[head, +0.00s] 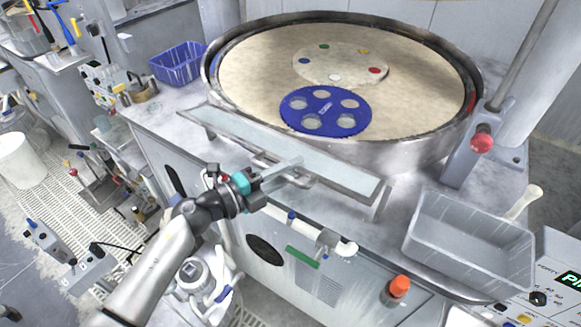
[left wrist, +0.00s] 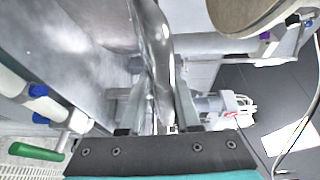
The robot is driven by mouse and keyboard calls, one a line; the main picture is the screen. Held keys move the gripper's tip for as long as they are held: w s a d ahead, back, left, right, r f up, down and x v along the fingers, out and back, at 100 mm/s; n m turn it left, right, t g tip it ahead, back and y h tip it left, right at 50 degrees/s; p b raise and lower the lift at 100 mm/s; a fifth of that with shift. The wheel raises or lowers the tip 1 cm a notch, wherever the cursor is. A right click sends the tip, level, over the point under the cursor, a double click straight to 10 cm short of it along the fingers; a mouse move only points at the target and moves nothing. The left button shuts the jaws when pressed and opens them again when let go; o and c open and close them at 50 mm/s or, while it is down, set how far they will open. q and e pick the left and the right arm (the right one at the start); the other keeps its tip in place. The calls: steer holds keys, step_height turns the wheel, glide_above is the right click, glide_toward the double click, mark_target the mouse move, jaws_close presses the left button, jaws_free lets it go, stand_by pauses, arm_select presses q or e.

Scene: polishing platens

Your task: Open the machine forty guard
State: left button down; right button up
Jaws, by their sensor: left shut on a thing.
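The guard (head: 240,127) is a long, pale, translucent panel along the front rim of the big round platen (head: 400,95). It lies low and nearly flat, with a metal bar handle (head: 262,160) on its front side. My left gripper (head: 292,170) reaches in from the lower left and is shut on this handle. In the left wrist view, the gripper's two fingers (left wrist: 158,118) close around a shiny metal part; the exact contact is partly hidden. My right gripper is in neither view.
A blue perforated disc (head: 325,110) and a pale disc with coloured dots (head: 340,66) lie on the platen. A grey tray (head: 470,245) stands at right, near a red knob (head: 481,139) on a post. A blue basket (head: 178,64) is at left. An orange-capped bottle (head: 397,290) is below.

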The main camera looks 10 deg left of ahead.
arm_select(q)
steer(key=shift+w+r, duration=0.25)
steer(key=shift+r, duration=0.4)
steer(key=c, duration=0.9)
jaws_free()
steer(key=shift+o, duration=0.3)
steer(key=shift+f, duration=0.15)
steer(key=shift+s+f, duration=0.1)
steer(key=b+v, duration=0.2)
steer(key=v, duration=1.3)
steer(key=shift+b, duration=0.4)
steer(key=shift+s+f, duration=0.1)
steer(key=shift+s, duration=0.05)
